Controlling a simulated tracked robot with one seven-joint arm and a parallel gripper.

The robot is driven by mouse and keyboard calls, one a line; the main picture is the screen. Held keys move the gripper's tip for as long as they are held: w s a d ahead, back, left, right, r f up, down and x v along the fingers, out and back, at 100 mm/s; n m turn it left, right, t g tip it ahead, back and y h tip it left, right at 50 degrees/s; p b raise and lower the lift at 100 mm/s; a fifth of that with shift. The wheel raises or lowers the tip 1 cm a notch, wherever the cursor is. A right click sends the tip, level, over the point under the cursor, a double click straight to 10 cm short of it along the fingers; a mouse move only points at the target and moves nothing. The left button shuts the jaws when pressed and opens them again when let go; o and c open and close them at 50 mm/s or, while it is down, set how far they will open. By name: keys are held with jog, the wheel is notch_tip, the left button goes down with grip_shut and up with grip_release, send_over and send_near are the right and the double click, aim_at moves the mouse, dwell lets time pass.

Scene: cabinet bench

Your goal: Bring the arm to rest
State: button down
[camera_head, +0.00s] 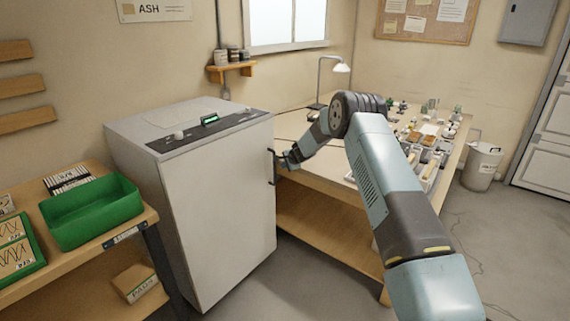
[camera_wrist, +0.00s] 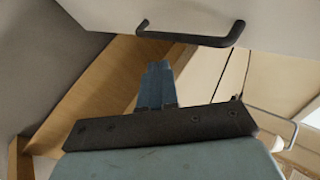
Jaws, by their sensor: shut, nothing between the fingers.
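My gripper (camera_head: 285,161) is at the end of my outstretched blue-grey arm, beside the front right edge of the white cabinet (camera_head: 218,220). In the wrist view my gripper (camera_wrist: 158,68) is shut with its fingers together and nothing between them. The cabinet's dark handle (camera_head: 271,167) is right by the fingertips in the head view. In the wrist view the handle (camera_wrist: 190,40) lies just beyond the fingertips, and the fingers do not close around it. The cabinet door looks closed.
A workbench (camera_head: 325,165) with a lamp (camera_head: 336,70) and many small items stands behind my arm. A shelf at left holds a green bin (camera_head: 92,212). A bucket (camera_head: 482,166) stands on the floor at right. Open floor lies in front of the cabinet.

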jog(key=s+d+r+m+t+h, duration=0.15)
jog(key=d+r+m, duration=0.25)
jog(key=r+m, duration=0.5)
jog(key=s+d+r+m+t+h, duration=0.1)
jog(key=s+d+r+m, duration=0.25)
jog(key=r, duration=1.05)
jog(key=s+d+r+m+h, duration=0.2)
jog(key=s+d+r+m, duration=0.3)
jog(key=s+r+m, duration=0.35)
jog(key=s+d+r+m+h, duration=0.3)
jog(key=s+d+r+m, duration=0.2)
jog(key=s+r+m, duration=0.35)
jog(key=s+d+r+m+g, duration=0.1)
jog(key=s+d+r+m, duration=0.15)
jog(key=s+m, duration=0.75)
jog(key=s+d+r+m+g, duration=0.25)
jog(key=s+m, duration=0.35)
jog(key=s, duration=0.8)
jog(key=s+a+f+m+y, duration=0.1)
jog(key=s+f+m, duration=0.2)
jog(key=s+m, duration=0.4)
jog(key=s+a+f+m+g+y, duration=0.1)
jog(key=s+f+m, duration=0.3)
jog(key=s, duration=1.4)
jog(key=a+m+y, duration=0.1)
jog(key=m, duration=0.2)
jog(key=shift+a+g, duration=0.2)
jog(key=shift+g, duration=0.1)
